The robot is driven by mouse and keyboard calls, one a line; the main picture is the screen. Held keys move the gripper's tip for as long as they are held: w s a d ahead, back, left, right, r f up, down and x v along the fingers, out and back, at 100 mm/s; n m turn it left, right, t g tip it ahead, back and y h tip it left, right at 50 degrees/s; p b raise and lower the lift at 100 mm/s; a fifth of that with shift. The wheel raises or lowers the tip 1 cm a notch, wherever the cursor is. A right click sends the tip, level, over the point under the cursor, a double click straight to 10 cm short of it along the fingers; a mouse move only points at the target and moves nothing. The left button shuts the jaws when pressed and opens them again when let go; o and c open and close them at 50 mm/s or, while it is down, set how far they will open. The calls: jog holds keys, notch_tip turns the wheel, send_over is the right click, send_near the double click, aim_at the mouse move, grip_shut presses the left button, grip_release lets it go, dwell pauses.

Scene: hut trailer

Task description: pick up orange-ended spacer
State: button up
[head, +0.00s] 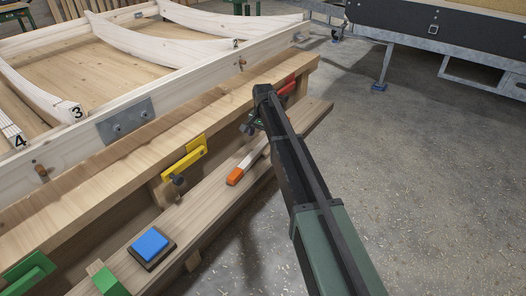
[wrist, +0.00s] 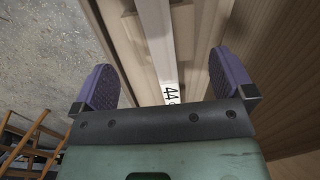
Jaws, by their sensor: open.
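The orange-ended spacer (head: 234,177) lies on the lower wooden ledge in the head view, its pale bar running up and right until my arm hides it. In the wrist view a pale bar (wrist: 156,35) marked "44" runs between the fingers; it looks like the same spacer, but its orange end is not seen there. My gripper (wrist: 163,65) is open, with one purple-padded finger on each side of the bar and gaps on both sides. Whether the fingers are down at the bar's height I cannot tell. In the head view my arm mostly hides the gripper.
A yellow clamp (head: 185,158), a red clamp (head: 287,87) and a green clamp (head: 27,272) sit along the bench beam. A blue block on a dark base (head: 149,244) and a green block (head: 110,281) are on the ledge. Open concrete floor (head: 430,190) lies right.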

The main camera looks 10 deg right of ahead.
aim_at(263, 143)
jog(key=shift+a+f+b, duration=0.1)
jog(key=shift+f+b, duration=1.45)
jog(key=shift+f, duration=0.6)
jog(key=shift+f, duration=0.25)
jog(key=shift+c, duration=0.2)
jog(key=c, duration=1.1)
jog(key=shift+c, duration=0.2)
jog(key=shift+r, duration=0.1)
notch_tip(263, 143, up, 8)
jog(key=p, duration=0.7)
jog(key=shift+s, duration=0.1)
jog(key=s+d, duration=1.3)
jog(key=s, duration=0.1)
jog(key=shift+s+d+f, duration=0.15)
jog(key=shift+d+f, duration=0.2)
jog(key=shift+d, duration=0.05)
